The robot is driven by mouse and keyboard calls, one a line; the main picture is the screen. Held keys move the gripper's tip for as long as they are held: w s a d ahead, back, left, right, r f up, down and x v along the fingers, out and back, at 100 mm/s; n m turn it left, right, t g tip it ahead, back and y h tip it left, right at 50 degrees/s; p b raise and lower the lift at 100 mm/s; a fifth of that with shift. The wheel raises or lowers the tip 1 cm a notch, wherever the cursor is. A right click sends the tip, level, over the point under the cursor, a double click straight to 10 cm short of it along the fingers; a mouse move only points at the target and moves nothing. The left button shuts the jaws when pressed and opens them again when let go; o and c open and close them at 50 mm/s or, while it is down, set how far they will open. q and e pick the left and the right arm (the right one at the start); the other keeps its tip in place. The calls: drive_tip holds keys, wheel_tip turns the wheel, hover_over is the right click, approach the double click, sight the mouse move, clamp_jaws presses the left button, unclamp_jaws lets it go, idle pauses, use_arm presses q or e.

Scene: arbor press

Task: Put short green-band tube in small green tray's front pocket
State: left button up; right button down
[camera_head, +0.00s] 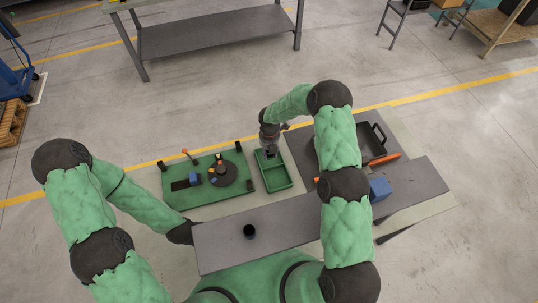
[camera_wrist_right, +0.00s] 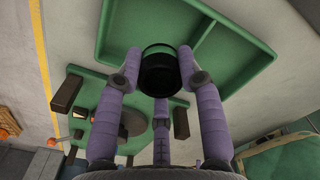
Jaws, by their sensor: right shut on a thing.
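The small green tray (camera_head: 289,183) lies right of the green board in the head view. In the right wrist view the tray (camera_wrist_right: 262,58) shows two pockets parted by a divider. My right gripper (camera_head: 269,151) is over the tray's far part. In the wrist view its purple fingers (camera_wrist_right: 160,72) are shut around a dark round tube (camera_wrist_right: 160,76), seen end-on. My left gripper is hidden by the table's left edge.
The green board (camera_head: 215,193) carries a dark round fixture (camera_head: 229,176) and small blocks. A black cup-like piece (camera_head: 249,231) stands on the grey table (camera_head: 285,225). A blue box (camera_head: 380,188), a black tray (camera_head: 372,142) and an orange-handled tool (camera_head: 384,159) are at right.

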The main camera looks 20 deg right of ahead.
sight(269, 155)
drive_tip(key=shift+w+f, duration=0.75)
drive_tip(key=shift+f, duration=0.15)
drive_tip(key=shift+d+f, duration=0.1)
drive_tip(key=shift+f, duration=1.35)
drive_tip(key=shift+f, duration=0.1)
drive_tip(key=shift+f, duration=0.1)
drive_tip(key=c, duration=0.8)
unclamp_jaws()
wheel_tip(269, 155, up, 12)
drive_tip(key=shift+r, duration=0.2)
